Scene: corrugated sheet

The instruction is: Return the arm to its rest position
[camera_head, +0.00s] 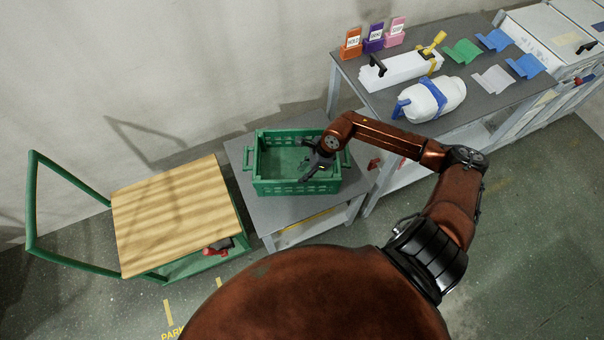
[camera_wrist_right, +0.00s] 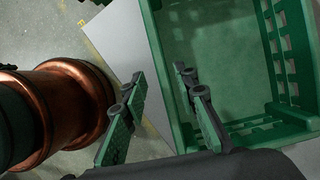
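My right arm reaches in from the right in the head view. Its dark gripper (camera_head: 312,170) hangs over the right part of the green crate (camera_head: 262,187). In the right wrist view the gripper's two green-padded fingers (camera_wrist_right: 163,120) are spread apart with nothing gripped. The crate's side wall (camera_wrist_right: 160,62) shows between and beyond them; whether a finger touches it I cannot tell. The crate's visible floor looks empty. My left gripper is not in view.
The crate stands on a low grey table (camera_head: 267,222). A green cart with a wooden top (camera_head: 178,215) is at left. A long grey bench (camera_head: 375,103) at right holds a white bottle (camera_head: 438,100), a white box (camera_head: 400,69), colored card holders and folded sheets. Floor shows in front.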

